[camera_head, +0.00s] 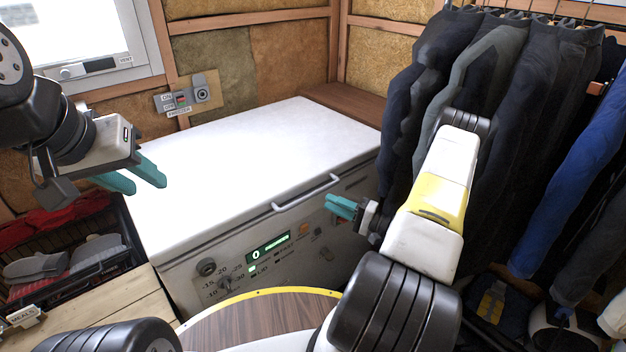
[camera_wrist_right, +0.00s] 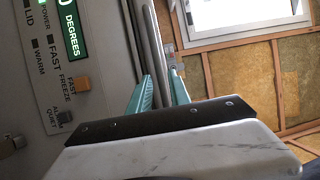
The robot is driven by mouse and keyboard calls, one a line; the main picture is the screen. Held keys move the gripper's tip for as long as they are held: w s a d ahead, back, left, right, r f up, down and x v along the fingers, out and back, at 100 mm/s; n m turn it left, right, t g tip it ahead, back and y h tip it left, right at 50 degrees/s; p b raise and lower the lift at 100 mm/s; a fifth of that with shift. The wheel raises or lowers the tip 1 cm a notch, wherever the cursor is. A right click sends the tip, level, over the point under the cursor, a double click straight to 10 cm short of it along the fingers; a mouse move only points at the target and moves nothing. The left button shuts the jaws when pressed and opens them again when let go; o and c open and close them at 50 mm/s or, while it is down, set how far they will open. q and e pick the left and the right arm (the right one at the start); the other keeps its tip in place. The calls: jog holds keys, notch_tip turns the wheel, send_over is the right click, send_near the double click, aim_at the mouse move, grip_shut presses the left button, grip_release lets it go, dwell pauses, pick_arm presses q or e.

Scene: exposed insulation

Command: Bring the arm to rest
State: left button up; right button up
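My right arm (camera_head: 428,210) reaches in over the front of a white chest freezer (camera_head: 250,175). Its gripper (camera_head: 330,207), with teal fingers, is near the right end of the freezer's grey handle (camera_head: 305,193). In the right wrist view the fingers of this gripper (camera_wrist_right: 161,80) stand apart, with nothing seen gripped; I cannot tell whether they touch anything. My left gripper (camera_head: 149,183) hangs over the left part of the freezer lid, its two teal fingers apart and empty. The lid is down.
Dark garments (camera_head: 500,90) hang close by on the right. A control panel (camera_head: 270,255) is on the freezer front. A crate (camera_head: 75,270) with clothing stands at left. A round wooden top (camera_head: 260,318) with a yellow rim is in front. A switch box (camera_head: 188,94) is on the wall.

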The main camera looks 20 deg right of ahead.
jog(key=s+a+r+n+g, duration=0.4)
jog(key=a+r+g, duration=0.2)
jog(key=r, duration=0.4)
jog(key=s+a+r+n+g, duration=0.35)
jog(key=a+r+g, duration=0.3)
jog(key=r, duration=0.25)
jog(key=s+r+n+t+h, duration=0.1)
jog(key=s+r+t+h, duration=0.4)
jog(key=s+r+h, duration=0.6)
jog(key=shift+s+d+r+t+h, duration=0.4)
jog(key=shift+s+r, duration=1.6)
jog(key=shift+s, duration=0.65)
